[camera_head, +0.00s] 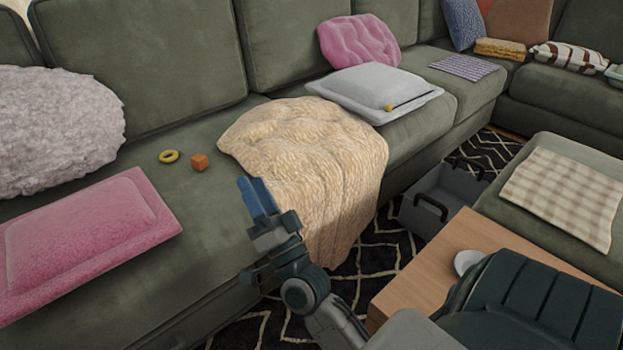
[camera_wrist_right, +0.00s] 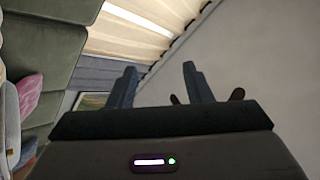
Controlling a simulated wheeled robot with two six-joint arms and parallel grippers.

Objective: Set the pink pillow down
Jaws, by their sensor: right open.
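Two pink pillows are in the head view. A flat rectangular pink pillow (camera_head: 85,238) lies on the sofa seat at the lower left, its front edge near the seat's edge. A puffy pink pillow (camera_head: 358,41) leans against the sofa back further away; a pink shape also shows at the left edge of the right wrist view (camera_wrist_right: 28,97). My right gripper (camera_head: 258,194) is raised in front of the sofa, apart from both pillows. In the right wrist view its two fingers (camera_wrist_right: 161,82) are spread with nothing between them. My left gripper is not in view.
A cream blanket (camera_head: 305,145) drapes over the seat edge beside my right gripper. A yellow ring (camera_head: 169,156) and an orange cube (camera_head: 199,162) lie on the seat. A grey cushion (camera_head: 372,91) lies behind. A wooden table (camera_head: 415,275) stands at lower right.

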